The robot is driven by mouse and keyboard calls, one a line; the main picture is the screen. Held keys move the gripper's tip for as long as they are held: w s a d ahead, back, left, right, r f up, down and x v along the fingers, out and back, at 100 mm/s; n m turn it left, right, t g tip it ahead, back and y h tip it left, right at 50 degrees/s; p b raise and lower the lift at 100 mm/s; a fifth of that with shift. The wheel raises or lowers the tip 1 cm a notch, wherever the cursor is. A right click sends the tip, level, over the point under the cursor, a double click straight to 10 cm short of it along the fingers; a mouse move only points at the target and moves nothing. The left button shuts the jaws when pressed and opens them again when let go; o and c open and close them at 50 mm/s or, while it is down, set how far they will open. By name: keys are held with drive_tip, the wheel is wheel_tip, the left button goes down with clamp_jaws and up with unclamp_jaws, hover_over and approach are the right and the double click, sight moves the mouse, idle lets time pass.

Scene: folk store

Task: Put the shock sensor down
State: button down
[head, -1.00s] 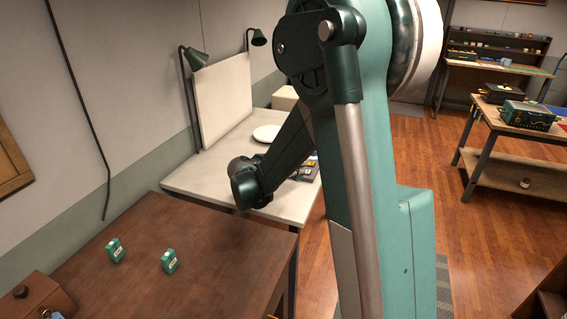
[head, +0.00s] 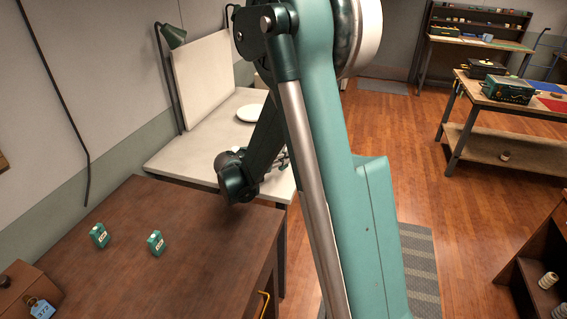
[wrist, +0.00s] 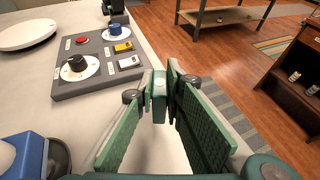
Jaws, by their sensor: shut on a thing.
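My gripper (wrist: 160,82) shows in the wrist view, with its two green-padded fingers closed at the tips on a small teal piece (wrist: 159,98), which looks like the shock sensor. Two small teal boxes with white labels, a left one (head: 99,236) and a right one (head: 156,243), stand on the brown table (head: 205,240).
A blue-topped object (wrist: 22,155) is at lower left. Wooden floor (head: 390,160) lies to the right.

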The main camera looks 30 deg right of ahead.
drive_tip(key=shift+f+b, duration=0.35)
drive_tip(key=shift+f, duration=1.2)
drive_tip(key=shift+f, duration=0.15)
drive_tip(key=c, duration=2.4)
unclamp_jaws()
drive_tip(key=shift+r, duration=0.2)
drive_tip(key=p+v, duration=0.2)
drive_tip(key=v, duration=1)
drive_tip(key=shift+r, duration=0.1)
drive_tip(key=shift+r, duration=0.1)
